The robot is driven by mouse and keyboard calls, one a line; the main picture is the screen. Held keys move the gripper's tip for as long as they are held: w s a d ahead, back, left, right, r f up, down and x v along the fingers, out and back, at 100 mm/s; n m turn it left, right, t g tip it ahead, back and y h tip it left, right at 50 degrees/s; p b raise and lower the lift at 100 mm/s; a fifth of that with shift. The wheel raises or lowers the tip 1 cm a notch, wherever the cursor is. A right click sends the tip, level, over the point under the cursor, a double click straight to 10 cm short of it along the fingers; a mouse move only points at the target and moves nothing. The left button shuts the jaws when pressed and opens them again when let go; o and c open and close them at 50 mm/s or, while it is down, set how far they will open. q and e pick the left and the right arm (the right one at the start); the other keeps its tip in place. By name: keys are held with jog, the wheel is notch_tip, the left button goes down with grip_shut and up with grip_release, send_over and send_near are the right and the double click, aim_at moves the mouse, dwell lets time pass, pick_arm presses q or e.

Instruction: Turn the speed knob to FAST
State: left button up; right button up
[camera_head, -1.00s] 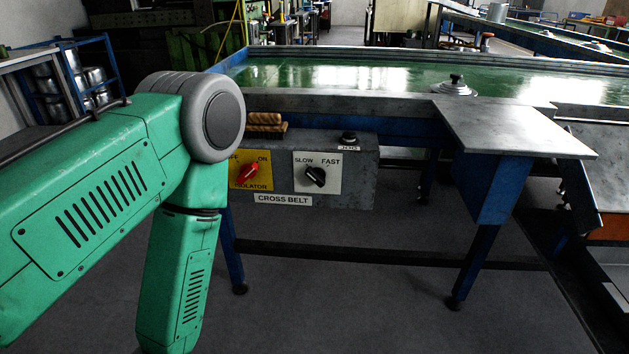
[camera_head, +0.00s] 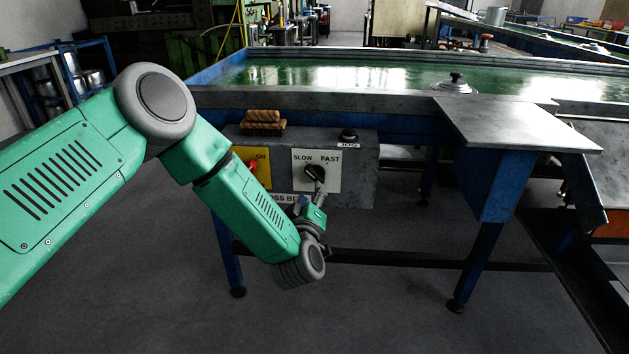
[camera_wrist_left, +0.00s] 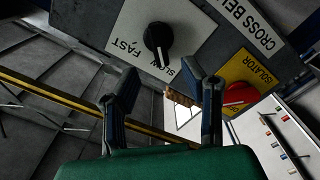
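The black speed knob (camera_head: 315,173) sits on a white plate (camera_head: 329,184) marked SLOW and FAST, on a grey control box. In the left wrist view the knob (camera_wrist_left: 158,38) shows upside down, its white mark toward the SLOW lettering. My left gripper (camera_head: 318,189) is just below and in front of the knob in the head view. In the wrist view its two fingers (camera_wrist_left: 165,90) are spread apart with nothing between them, and the knob lies beyond their tips. I cannot tell if any finger touches it. My right gripper is not in view.
The red isolator knob (camera_wrist_left: 238,95) on its yellow plate is beside the speed knob; my left arm partly covers it in the head view. A black JOG button (camera_head: 349,134) and a wooden-handled brush (camera_head: 263,119) are on top of the box. A green conveyor belt (camera_head: 370,73) runs behind.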

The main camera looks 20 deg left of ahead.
aim_at(314, 178)
pick_arm(q)
jog(key=b+x, duration=0.1)
jog(key=x, duration=0.7)
jog(key=shift+w, duration=0.15)
jog(key=shift+f, duration=0.1)
grip_shut()
